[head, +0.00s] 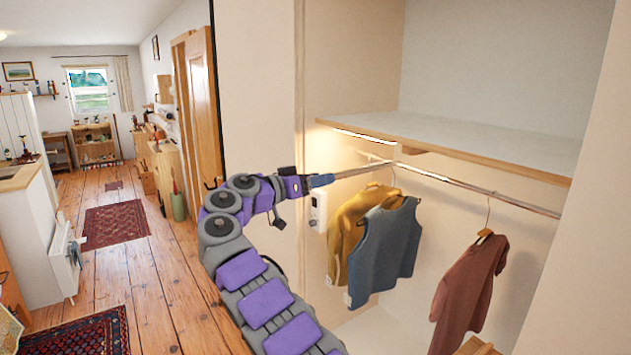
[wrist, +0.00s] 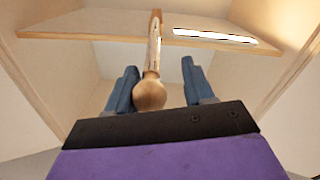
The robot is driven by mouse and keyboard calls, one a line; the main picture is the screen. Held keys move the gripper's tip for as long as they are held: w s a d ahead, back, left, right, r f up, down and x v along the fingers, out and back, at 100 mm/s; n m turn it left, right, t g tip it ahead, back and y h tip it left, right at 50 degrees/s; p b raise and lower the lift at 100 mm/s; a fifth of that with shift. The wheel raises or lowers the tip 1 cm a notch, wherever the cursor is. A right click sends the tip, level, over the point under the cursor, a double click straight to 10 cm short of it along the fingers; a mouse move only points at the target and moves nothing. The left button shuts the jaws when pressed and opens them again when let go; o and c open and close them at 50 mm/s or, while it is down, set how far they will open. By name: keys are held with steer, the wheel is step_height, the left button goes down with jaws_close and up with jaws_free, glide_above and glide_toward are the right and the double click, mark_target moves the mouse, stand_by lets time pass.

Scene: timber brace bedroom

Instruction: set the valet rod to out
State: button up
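My gripper (wrist: 156,75) is open, with one blue finger on each side of the knob. The knob is hidden by the fingers there.
A shelf (head: 470,140) with a light strip (head: 364,135) lies above. A hanging rail (head: 480,188) holds a mustard garment (head: 350,225), a blue vest (head: 385,250) and a rust top (head: 468,290). A white box (head: 318,212) is on the side panel below my gripper.

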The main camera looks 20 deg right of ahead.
steer(key=shift+o, duration=0.5)
steer(key=shift+s+d, duration=0.1)
steer(key=shift+d, duration=0.85)
steer(key=p+v, duration=0.2)
steer(key=v, duration=1.5)
steer(key=shift+a, duration=0.4)
